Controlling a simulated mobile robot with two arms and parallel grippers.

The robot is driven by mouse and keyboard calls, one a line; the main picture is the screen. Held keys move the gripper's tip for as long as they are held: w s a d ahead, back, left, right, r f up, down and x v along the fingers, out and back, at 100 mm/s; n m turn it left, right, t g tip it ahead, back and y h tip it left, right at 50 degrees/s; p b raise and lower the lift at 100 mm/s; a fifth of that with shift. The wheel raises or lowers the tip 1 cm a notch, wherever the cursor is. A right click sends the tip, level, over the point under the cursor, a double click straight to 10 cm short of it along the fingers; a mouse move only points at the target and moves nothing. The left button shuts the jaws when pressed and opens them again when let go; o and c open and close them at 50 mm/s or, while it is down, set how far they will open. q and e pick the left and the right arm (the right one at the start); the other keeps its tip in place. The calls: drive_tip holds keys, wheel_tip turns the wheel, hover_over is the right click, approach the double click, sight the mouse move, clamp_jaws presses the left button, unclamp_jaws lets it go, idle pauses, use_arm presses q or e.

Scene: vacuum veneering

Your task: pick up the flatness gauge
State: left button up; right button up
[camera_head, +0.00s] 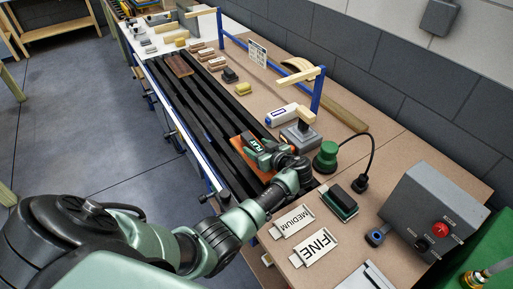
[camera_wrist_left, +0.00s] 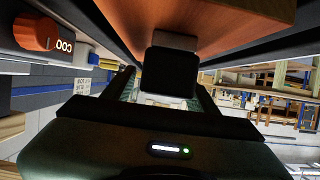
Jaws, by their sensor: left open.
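The flatness gauge (camera_head: 256,144), a dark block with a "FLAT" label, is on an orange-brown board (camera_head: 236,145) on the black rails. My left gripper (camera_head: 265,156) is right at it, partly covering it from the near side. In the left wrist view, a black block with pale edges (camera_wrist_left: 170,72), seemingly the gauge, lies between the two open fingers (camera_wrist_left: 165,92), close under the orange-brown board (camera_wrist_left: 225,22). I cannot tell whether the fingers touch it. My right gripper is not in view.
A green round tool (camera_head: 326,157) with a cable stands right of the gripper. A grey box (camera_head: 298,135), a white cylinder (camera_head: 282,115) and a blue frame (camera_head: 317,90) are behind.

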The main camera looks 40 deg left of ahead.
use_arm(q)
clamp_jaws()
drive_tip(key=shift+r, duration=0.2)
